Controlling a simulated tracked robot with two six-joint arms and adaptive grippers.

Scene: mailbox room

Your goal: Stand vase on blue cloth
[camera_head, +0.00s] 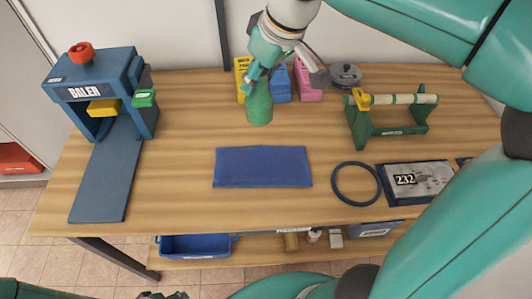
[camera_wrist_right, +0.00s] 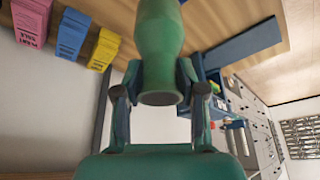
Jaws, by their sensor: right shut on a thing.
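A green vase (camera_head: 259,107) hangs from my right gripper (camera_head: 265,80) above the rear middle of the table. It looks roughly upright, mouth towards the gripper. In the right wrist view the vase (camera_wrist_right: 160,35) sits between the two fingers (camera_wrist_right: 160,92), which are shut on its neck below the flared rim. I cannot tell whether its base touches the wood. The blue cloth (camera_head: 262,168) lies flat and bare on the table, nearer than the vase. Only a small part of what seems to be my left gripper (camera_head: 165,295) shows at the bottom edge; its jaws are unclear.
Yellow (camera_head: 242,75), blue (camera_head: 281,85) and pink (camera_head: 306,80) boxes stand close behind the vase. A baler (camera_head: 104,82) stands left; a green roller stand (camera_head: 390,118), black ring (camera_head: 355,184) and numbered plate (camera_head: 415,182) lie right. The wood around the cloth's left is clear.

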